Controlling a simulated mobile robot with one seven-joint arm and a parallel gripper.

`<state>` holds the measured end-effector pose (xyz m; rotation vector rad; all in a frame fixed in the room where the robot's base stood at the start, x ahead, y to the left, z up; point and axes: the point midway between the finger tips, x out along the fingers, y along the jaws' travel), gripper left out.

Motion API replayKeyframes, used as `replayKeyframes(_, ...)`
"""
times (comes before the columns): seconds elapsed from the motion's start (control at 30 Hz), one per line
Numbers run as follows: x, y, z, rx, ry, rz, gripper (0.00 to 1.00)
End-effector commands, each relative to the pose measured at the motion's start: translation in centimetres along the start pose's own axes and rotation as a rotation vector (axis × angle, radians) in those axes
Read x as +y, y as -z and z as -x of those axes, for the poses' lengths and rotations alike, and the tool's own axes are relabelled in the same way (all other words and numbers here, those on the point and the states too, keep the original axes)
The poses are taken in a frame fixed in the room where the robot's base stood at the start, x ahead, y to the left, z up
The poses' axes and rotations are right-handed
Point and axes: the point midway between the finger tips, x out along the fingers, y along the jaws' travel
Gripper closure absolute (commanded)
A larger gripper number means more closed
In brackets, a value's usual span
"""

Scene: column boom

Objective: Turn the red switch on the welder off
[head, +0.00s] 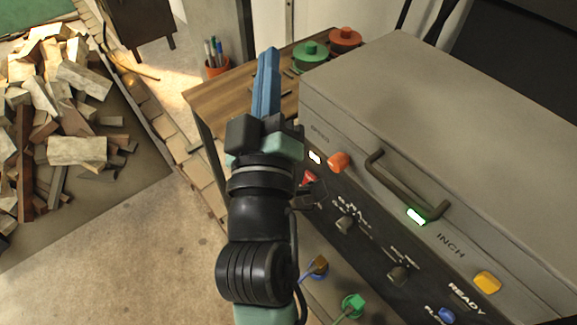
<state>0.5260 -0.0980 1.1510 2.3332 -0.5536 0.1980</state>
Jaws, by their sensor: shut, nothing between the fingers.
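The welder (385,85) is a large grey box with a dark front panel, filling the right half of the head view. A small red switch (309,179) shows on its panel, just right of my gripper's body and partly hidden by it. I cannot tell the switch's position. My gripper (268,56) has blue fingers, shut with nothing between them. The fingertips point up and away, over the wooden table beside the welder's left end. They are well apart from the red switch, which is closer to the wrist.
The panel also bears an orange knob (338,161), a dark handle (402,185), a lit green lamp (416,216) and a yellow button (487,282). Behind, a wooden table (215,98) holds a pen cup (216,68) and green and orange lidded items. Wood scraps (75,150) lie at left.

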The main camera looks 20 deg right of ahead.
Motion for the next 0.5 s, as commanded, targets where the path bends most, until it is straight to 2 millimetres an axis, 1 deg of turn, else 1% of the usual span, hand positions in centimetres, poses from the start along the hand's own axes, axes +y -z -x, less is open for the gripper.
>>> replayKeyframes(0.03,-4.3,-6.6,2.6,-0.074,0.035,0.118,1.00)
replayKeyframes(0.07,-6.0,-9.1,3.9,-0.106,0.055,0.188,1.00)
replayKeyframes(0.1,-8.1,-12.2,5.6,-0.143,0.085,0.278,1.00)
replayKeyframes(0.17,-11.1,-16.3,8.3,-0.189,0.136,0.399,1.00)
replayKeyframes(0.2,-12.8,-18.6,10.1,-0.214,0.170,0.468,1.00)
replayKeyframes(0.3,-16.3,-22.7,13.9,-0.250,0.251,0.605,1.00)
replayKeyframes(0.33,-17.1,-23.6,14.8,-0.257,0.270,0.636,1.00)
replayKeyframes(0.4,-18.5,-25.0,16.6,-0.266,0.309,0.690,1.00)
replayKeyframes(0.5,-19.5,-25.9,17.8,-0.271,0.339,0.731,1.00)
